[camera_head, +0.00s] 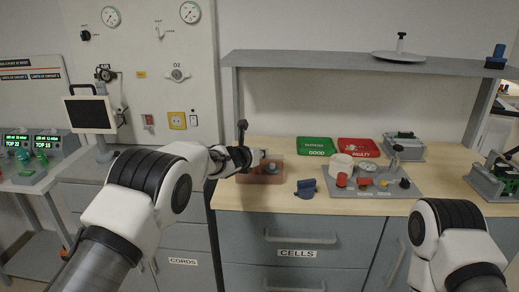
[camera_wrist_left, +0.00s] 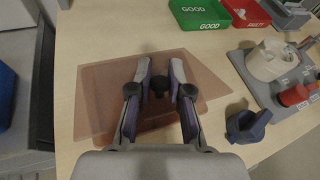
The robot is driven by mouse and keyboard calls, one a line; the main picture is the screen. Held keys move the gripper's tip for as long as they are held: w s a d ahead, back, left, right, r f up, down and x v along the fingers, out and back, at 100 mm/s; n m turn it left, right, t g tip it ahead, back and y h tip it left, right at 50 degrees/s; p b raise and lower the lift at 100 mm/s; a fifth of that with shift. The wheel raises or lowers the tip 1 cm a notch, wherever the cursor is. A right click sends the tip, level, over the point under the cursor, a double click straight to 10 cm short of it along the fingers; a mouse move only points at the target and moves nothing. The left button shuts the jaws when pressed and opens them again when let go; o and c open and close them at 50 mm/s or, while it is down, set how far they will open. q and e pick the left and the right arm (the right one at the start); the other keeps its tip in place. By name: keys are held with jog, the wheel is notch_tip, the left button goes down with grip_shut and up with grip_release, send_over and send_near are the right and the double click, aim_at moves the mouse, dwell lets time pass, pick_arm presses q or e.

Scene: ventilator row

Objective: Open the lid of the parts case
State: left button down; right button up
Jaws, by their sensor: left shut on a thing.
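The parts case (camera_head: 259,177) is a low, see-through reddish-brown box near the left end of the wooden bench. In the left wrist view, its brown panels (camera_wrist_left: 98,100) spread under and around my left gripper. My left gripper (camera_head: 262,156) is over the case, reaching in from the left. In the left wrist view, the fingers of my left gripper (camera_wrist_left: 158,75) are on both sides of a dark round knob (camera_wrist_left: 158,88) and shut on it. I cannot tell whether the lid is raised. My right arm shows at the lower right, its gripper out of view.
A blue part (camera_head: 306,188) lies just right of the case. A grey plate (camera_head: 345,192) with a white cup and red knobs is further right. Green GOOD (camera_head: 316,146) and red FAULTY (camera_head: 358,147) trays stand behind. A shelf (camera_head: 330,66) spans above. Bench front edge is clear.

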pick_arm(q)
jog(key=shift+w+r, duration=0.25)
jog(key=shift+r, duration=0.05)
dwell(0.4)
jog(key=c, duration=1.1)
grip_release()
jog(key=shift+s, duration=0.1)
jog(key=v, duration=1.2)
